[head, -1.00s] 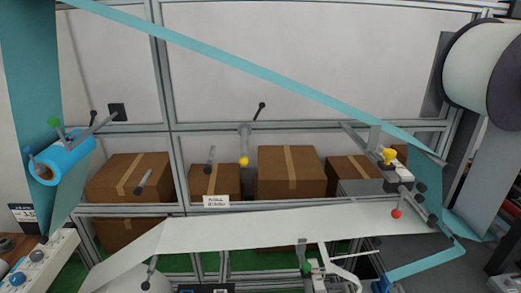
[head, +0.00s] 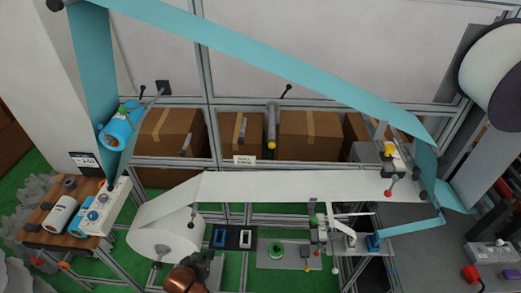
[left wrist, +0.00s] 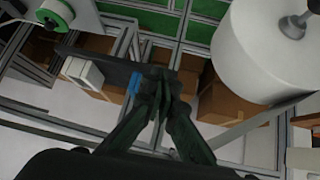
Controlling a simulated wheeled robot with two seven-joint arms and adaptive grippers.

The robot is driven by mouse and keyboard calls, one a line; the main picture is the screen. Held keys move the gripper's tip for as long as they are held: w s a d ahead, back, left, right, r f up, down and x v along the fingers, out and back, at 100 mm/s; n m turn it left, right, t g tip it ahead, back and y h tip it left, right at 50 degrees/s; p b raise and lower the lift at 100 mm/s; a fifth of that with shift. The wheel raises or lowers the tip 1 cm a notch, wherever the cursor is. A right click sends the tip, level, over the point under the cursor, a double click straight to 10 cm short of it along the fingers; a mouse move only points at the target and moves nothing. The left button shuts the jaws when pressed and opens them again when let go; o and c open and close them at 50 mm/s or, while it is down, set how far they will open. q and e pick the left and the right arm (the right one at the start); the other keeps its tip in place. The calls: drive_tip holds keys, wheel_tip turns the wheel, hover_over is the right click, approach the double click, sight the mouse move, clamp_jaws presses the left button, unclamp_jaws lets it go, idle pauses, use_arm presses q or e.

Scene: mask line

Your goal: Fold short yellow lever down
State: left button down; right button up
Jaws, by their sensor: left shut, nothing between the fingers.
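A yellow knob (head: 391,150) sits on a bracket above the right end of the white web, and a yellow-tipped bar (head: 271,143) hangs in front of the boxes. A small yellow spot (head: 307,268) shows on the plate at lower centre. I cannot tell for sure which is the short yellow lever. My left gripper (head: 205,261) is low in the head view, just right of the large white roll (head: 165,232). In the left wrist view it is shut and empty (left wrist: 162,82), in front of a black panel with a blue switch (left wrist: 134,84). My right gripper is not in view.
The black panel (head: 232,248) with blue and white switches lies near my left gripper. The white web (head: 300,186) and blue web (head: 270,67) span the frame. Boxes (head: 310,136) stand behind.

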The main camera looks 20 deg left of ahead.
sight(272, 145)
use_arm(q)
drive_tip(key=w+d+r+n+t+h, duration=0.1)
drive_tip(key=w+d+r+t+h, duration=0.15)
drive_tip(key=w+r, duration=0.45)
drive_tip(key=w+d+r+t+h, duration=0.1)
drive_tip(key=w+r+t, duration=0.3)
drive_tip(key=r, duration=0.7)
drive_tip(key=w+d+r+n+t+h, duration=0.1)
drive_tip(key=w+r+t, duration=0.35)
drive_tip(key=r, duration=0.55)
drive_tip(key=s+d+r+m+h+p, duration=0.1)
drive_tip(key=s+d+r+m+h, duration=0.15)
drive_tip(key=r+h, duration=0.6)
drive_tip(key=s+d+r+m+h, duration=0.1)
drive_tip(key=d+r+m+h, duration=0.15)
drive_tip(key=r+h, duration=0.55)
drive_tip(key=w+d+r+g+p, duration=0.1)
drive_tip(key=w+d+r+p, duration=0.35)
drive_tip(key=r, duration=0.35)
drive_tip(key=d+f, duration=0.1)
drive_tip(key=d+f+p, duration=0.1)
drive_tip(key=f, duration=0.1)
drive_tip(key=shift+s+d+y, duration=0.1)
drive_tip(key=shift+d+y, duration=0.05)
drive_tip(key=shift+y, duration=0.15)
drive_tip(key=shift+s+m, duration=0.1)
drive_tip(key=shift+m, duration=0.2)
